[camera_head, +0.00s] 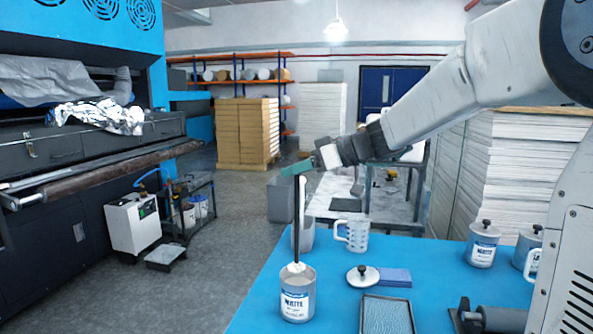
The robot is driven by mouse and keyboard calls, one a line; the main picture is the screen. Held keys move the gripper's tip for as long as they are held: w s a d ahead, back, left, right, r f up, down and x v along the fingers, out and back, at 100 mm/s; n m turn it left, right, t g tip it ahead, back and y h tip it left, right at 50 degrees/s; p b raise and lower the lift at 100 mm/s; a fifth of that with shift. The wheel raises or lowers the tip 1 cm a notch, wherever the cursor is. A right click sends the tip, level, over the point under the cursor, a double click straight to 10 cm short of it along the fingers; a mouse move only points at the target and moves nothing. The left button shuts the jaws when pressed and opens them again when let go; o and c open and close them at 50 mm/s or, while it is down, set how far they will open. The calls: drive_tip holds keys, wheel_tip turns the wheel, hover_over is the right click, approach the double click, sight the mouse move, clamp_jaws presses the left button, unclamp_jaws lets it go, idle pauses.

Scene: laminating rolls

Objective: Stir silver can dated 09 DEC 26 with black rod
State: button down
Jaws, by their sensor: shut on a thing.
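A black rod (296,222) stands nearly upright, its top at my gripper (298,168). My gripper is shut on the rod, above the blue table (262,300). The rod's lower end is at the open mouth of a silver can (297,296) with a white and blue label. Pale contents show at the mouth, and the rod's tip appears to be in them. The date on this can is too small to read. A round lid with a black knob (363,276) lies on the table to the right of the can.
A clear measuring jug (356,236) and a grey container (306,238) stand behind the can. A blue pad (395,278) and dark tray (387,316) lie right of it. Lidded cans (482,247) (527,246) stand farther right. A dark roller (492,319) is near the front.

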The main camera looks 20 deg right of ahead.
drive_tip(key=shift+r, duration=2.05)
drive_tip(key=shift+a, duration=0.15)
